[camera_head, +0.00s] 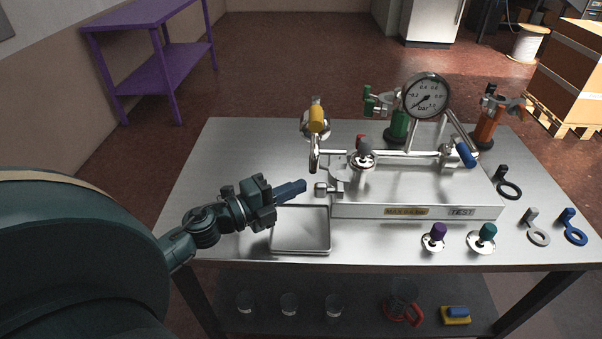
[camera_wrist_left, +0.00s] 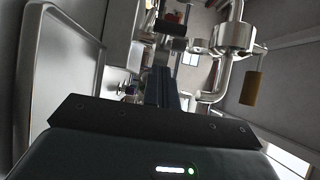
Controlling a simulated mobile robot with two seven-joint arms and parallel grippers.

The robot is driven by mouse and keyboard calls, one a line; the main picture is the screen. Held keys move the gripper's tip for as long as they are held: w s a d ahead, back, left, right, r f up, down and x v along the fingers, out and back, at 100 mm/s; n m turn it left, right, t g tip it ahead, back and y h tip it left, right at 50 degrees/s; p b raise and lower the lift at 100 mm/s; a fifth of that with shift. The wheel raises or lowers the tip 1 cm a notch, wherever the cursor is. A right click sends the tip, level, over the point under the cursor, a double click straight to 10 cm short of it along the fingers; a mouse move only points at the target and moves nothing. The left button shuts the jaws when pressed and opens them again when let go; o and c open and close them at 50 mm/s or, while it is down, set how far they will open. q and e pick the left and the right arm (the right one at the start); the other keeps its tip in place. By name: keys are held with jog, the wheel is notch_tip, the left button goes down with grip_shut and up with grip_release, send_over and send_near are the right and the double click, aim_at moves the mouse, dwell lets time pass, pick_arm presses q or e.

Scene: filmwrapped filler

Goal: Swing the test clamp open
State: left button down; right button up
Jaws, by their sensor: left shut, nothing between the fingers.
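A silver clamp (camera_head: 338,184) sits at the left end of the steel test rig, with a small block-like knob (camera_head: 321,189) sticking out to its left. Whether the clamp is open or closed is too small to tell. My left gripper (camera_head: 303,186) is shut with nothing between its fingers. It points right, a little to the left of the knob and above the metal tray; a small gap seems to separate them. In the left wrist view its fingers (camera_wrist_left: 163,88) point toward metal fittings. My right gripper is not in view.
The rig (camera_head: 420,205) carries a gauge (camera_head: 427,97), a yellow-handled valve (camera_head: 316,119) and a blue-handled valve (camera_head: 465,154). An empty tray (camera_head: 300,248) lies below the gripper. Purple (camera_head: 438,231) and teal (camera_head: 488,232) knobbed parts stand in front. The table's left side is bare.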

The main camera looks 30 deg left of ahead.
pick_arm(q)
jog(key=w, duration=0.2)
jog(key=w+a, duration=0.1)
jog(key=w, duration=0.1)
jog(key=shift+w, duration=0.2)
jog(key=shift+w+a, duration=0.65)
jog(key=shift+w, duration=0.1)
jog(key=shift+s, duration=0.1)
